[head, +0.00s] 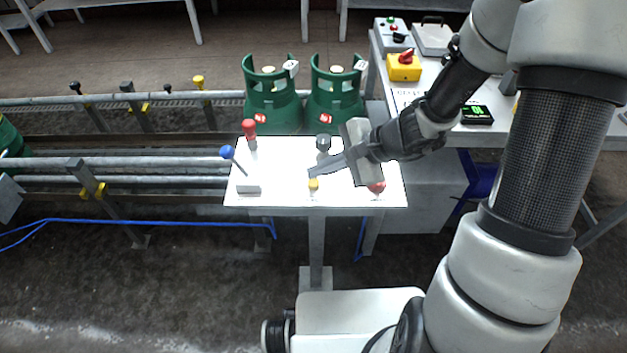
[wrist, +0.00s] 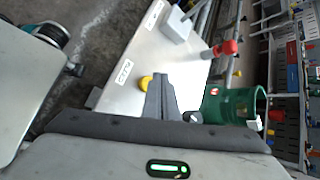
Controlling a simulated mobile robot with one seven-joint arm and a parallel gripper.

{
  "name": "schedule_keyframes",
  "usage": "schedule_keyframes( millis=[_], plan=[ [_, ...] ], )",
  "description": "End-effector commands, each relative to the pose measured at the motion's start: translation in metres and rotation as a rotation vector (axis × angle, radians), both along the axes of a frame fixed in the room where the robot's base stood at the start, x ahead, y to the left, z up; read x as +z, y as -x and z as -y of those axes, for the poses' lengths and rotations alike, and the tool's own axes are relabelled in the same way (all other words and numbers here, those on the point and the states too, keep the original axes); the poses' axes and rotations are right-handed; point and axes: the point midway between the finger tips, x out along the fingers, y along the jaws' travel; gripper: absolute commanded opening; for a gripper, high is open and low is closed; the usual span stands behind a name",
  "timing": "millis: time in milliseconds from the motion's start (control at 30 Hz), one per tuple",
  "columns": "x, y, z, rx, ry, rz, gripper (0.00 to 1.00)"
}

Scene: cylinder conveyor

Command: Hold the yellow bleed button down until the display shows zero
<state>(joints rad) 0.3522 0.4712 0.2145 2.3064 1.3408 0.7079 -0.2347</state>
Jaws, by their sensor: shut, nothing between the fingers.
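The yellow bleed button (head: 313,185) stands on the white panel (head: 285,197), near its front edge. My gripper (head: 311,171) is shut and empty, its fingertips just behind the button in the head view. In the wrist view, the button (wrist: 146,82) shows beside the fingertips (wrist: 160,78), partly covered by them. I cannot tell whether they touch. A small black display (head: 477,113) with green digits lies on the bench at right; its digits are too small to read surely.
Two green cylinders (head: 272,95) (head: 335,95) stand behind. A yellow box with a red switch (head: 404,68) sits on the bench.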

Motion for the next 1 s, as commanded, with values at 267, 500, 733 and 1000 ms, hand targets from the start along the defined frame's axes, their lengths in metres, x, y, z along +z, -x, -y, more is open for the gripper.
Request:
schedule_keyframes(
  millis=[267,500,733,1000],
  plan=[
    [0.0,0.0,0.0,0.0,0.0,0.0,0.0],
    [0.0,0.0,0.0,0.0,0.0,0.0,0.0],
    [-0.0046,-0.0001,0.0,0.0,0.0,0.0,0.0],
    [-0.0089,-0.0001,0.0,0.0,0.0,0.0,0.0]
  ],
)
